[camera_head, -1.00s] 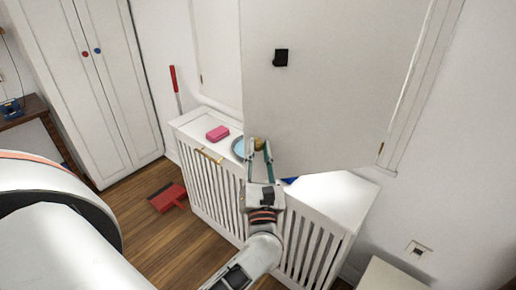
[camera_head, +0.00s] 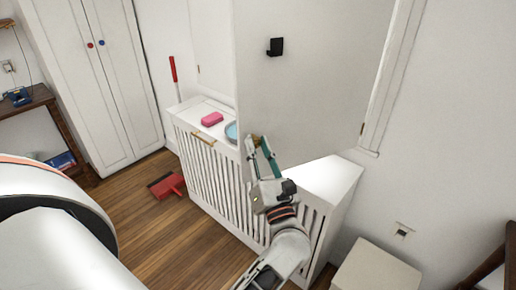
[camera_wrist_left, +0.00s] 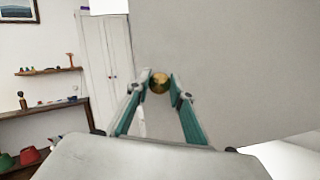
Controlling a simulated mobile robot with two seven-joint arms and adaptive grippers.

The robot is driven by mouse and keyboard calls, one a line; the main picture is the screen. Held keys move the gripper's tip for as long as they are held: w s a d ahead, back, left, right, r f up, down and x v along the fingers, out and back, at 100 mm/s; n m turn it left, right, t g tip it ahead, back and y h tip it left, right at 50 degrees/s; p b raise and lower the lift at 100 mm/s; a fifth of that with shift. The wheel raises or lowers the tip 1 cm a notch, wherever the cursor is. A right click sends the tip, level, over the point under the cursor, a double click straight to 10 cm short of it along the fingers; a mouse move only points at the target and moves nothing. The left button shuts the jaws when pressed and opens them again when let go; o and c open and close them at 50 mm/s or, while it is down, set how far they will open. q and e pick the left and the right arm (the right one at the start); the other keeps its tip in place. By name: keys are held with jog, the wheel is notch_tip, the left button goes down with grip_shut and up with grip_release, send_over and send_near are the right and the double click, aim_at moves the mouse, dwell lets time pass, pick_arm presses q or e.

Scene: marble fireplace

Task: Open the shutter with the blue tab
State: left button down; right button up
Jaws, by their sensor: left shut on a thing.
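A large white shutter panel (camera_head: 315,95) stands out from the wall above the radiator cover, with its right side near the window frame. A black hook (camera_head: 275,47) is on its face. My left gripper (camera_head: 257,140) is at the panel's lower left edge. In the left wrist view its two teal fingers (camera_wrist_left: 160,86) are shut on a round brass knob (camera_wrist_left: 160,82), beside the panel face (camera_wrist_left: 235,75). The fingers hide most of the knob in the head view. I cannot make out a blue tab on the panel. My right gripper is not in view.
A red dustpan (camera_head: 167,186) lies on the wooden floor. A pale box (camera_head: 375,272) is at the lower right.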

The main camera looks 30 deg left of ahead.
pick_arm(q)
jog(key=shift+s+d+g, duration=0.15)
jog(key=shift+d+g, duration=0.15)
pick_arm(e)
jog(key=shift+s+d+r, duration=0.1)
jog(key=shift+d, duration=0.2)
pick_arm(q)
jog(key=c, duration=1.8)
grip_release()
jog(key=shift+o, duration=0.2)
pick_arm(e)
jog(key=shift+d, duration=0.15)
